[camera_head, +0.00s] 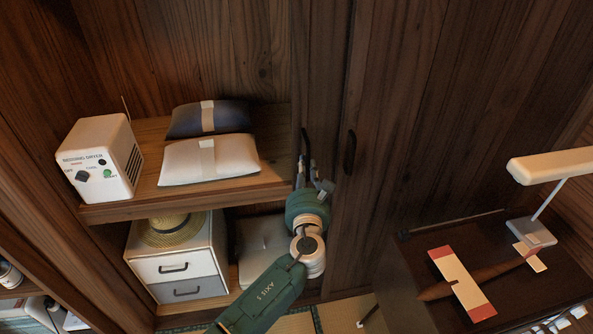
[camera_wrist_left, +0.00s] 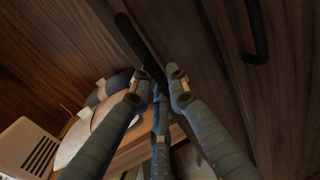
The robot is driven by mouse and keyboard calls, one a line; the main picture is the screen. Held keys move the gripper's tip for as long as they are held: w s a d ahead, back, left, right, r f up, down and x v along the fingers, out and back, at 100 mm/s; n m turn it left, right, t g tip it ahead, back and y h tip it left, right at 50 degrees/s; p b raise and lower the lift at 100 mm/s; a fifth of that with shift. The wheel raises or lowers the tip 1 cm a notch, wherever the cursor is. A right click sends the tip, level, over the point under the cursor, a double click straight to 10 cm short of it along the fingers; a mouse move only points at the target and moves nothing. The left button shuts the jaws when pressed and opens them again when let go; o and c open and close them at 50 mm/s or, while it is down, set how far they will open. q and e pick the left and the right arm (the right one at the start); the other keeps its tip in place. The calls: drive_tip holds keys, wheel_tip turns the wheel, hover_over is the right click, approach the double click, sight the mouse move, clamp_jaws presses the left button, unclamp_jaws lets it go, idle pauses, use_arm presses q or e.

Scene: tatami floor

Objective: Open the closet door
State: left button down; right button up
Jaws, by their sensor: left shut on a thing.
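The closet is dark brown wood, and its left side stands open onto shelves in the head view. A wooden door panel (camera_head: 322,90) stands at the right edge of this opening. It bears a dark upright handle (camera_head: 304,143), which also shows in the left wrist view (camera_wrist_left: 138,45). My left gripper (camera_head: 317,186) is shut on the lower part of this handle, with its fingers (camera_wrist_left: 160,92) around it in the wrist view. The exact contact is partly hidden by the fingers. A second door panel (camera_head: 420,100) with its own dark handle (camera_head: 350,152) is beside it. My right gripper is out of view.
On the shelf (camera_head: 230,190) are a white bedding dryer (camera_head: 105,160) and folded cushions (camera_head: 210,160). Below are a drawer box (camera_head: 180,268) and a straw hat (camera_head: 170,228). At right, a dark desk (camera_head: 410,260) holds a lamp (camera_head: 550,165) and a model plane (camera_head: 462,284).

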use_arm(q)
drive_tip(key=c, duration=1.7)
unclamp_jaws()
drive_tip(key=shift+f, duration=0.1)
drive_tip(key=shift+c, duration=0.2)
drive_tip(key=s, duration=1.2)
drive_tip(key=shift+d, duration=0.25)
